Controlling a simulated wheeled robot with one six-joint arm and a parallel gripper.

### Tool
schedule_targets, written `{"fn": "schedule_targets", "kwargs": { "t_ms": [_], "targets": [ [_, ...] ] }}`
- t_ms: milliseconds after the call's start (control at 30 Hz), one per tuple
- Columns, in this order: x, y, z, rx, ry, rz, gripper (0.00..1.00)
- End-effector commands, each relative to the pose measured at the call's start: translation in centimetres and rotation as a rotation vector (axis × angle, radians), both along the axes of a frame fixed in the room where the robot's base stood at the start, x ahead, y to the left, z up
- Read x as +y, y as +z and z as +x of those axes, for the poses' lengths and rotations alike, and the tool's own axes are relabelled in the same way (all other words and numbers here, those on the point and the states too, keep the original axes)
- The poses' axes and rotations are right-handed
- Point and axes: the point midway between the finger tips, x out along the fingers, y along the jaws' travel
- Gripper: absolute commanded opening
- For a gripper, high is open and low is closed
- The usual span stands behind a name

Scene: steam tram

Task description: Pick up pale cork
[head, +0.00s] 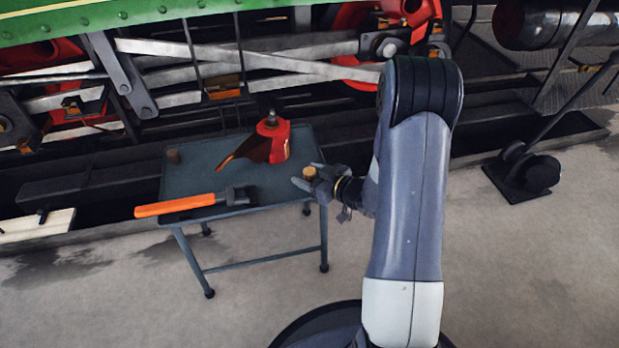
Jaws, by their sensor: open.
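The pale cork (309,171) is a small tan cylinder at the right edge of the small grey table (190,179), in the head view. My gripper (306,178) reaches in from the right at that edge with its jaws open. The cork shows at the fingers, seemingly between them. I cannot tell whether they touch it. The fingers and the wrist hide part of the cork's lower side and the table edge there.
A red oil can (274,140) with a dark spout side stands mid-table. An orange-handled wrench (185,204) lies along the front edge. A darker brown cork (173,156) stands at the back left. The tram's wheels and rods are close behind; floor in front is clear.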

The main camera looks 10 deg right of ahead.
Motion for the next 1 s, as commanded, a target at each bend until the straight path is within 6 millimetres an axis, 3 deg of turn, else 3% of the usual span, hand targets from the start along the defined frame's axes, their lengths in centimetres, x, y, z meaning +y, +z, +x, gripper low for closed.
{"fn": "schedule_targets", "kwargs": {
  "t_ms": [167, 833, 1000],
  "targets": [
    [-0.01, 0.03, 0.0, 0.001, -0.001, 0.0, 0.55],
    [-0.02, 0.03, -0.03, 0.001, 0.0, -0.001, 0.01],
    [-0.02, 0.03, -0.03, 0.001, 0.0, -0.001, 0.0]
  ]
}}
